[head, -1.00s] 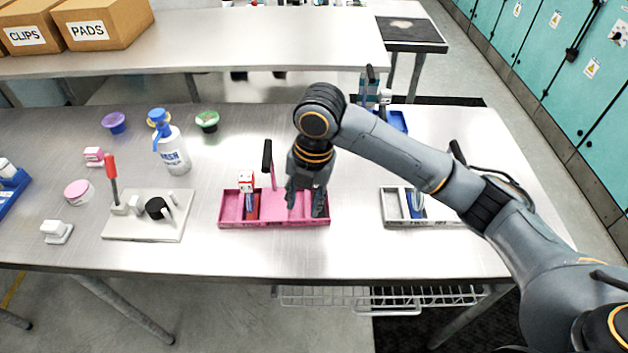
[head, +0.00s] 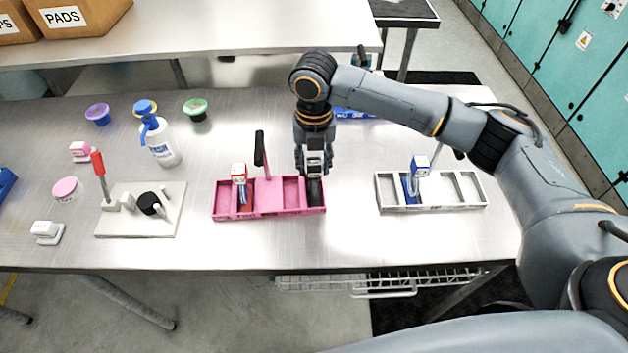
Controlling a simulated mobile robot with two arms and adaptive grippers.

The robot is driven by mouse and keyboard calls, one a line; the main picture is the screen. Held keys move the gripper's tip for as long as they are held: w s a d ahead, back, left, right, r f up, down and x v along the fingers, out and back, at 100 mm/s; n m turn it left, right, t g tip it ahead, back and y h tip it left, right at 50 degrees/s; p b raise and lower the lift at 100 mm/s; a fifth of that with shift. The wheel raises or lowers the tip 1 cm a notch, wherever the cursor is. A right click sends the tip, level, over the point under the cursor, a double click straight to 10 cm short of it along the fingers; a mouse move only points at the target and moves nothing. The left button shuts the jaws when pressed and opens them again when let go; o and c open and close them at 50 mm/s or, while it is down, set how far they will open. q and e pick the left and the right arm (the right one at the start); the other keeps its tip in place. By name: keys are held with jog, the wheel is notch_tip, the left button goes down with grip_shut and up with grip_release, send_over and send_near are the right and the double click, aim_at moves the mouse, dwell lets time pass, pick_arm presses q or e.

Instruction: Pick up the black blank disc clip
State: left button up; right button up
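My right gripper (head: 314,180) points straight down at the right compartment of the pink tray (head: 268,212). A dark shape shows at its lower end in that compartment. I cannot tell if it is the fingertips or a black clip, nor whether the fingers are open or shut. A round black disc piece (head: 149,203) sits on the white fixture plate (head: 120,226) at the left, well away from the gripper. I cannot tell which black piece is the blank disc clip. My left gripper is out of view.
A red-and-white capped piece (head: 239,175) and a black upright handle (head: 260,149) stand at the pink tray. A grey-white tray (head: 440,207) lies to the right. A spray bottle (head: 162,143) and tubs stand at the left. The table between the trays is clear.

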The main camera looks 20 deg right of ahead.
aim_at(314, 179)
notch_tip(314, 179, down, 6)
jog(key=shift+r+p, duration=0.25)
jog(key=shift+p, duration=0.25)
grip_shut()
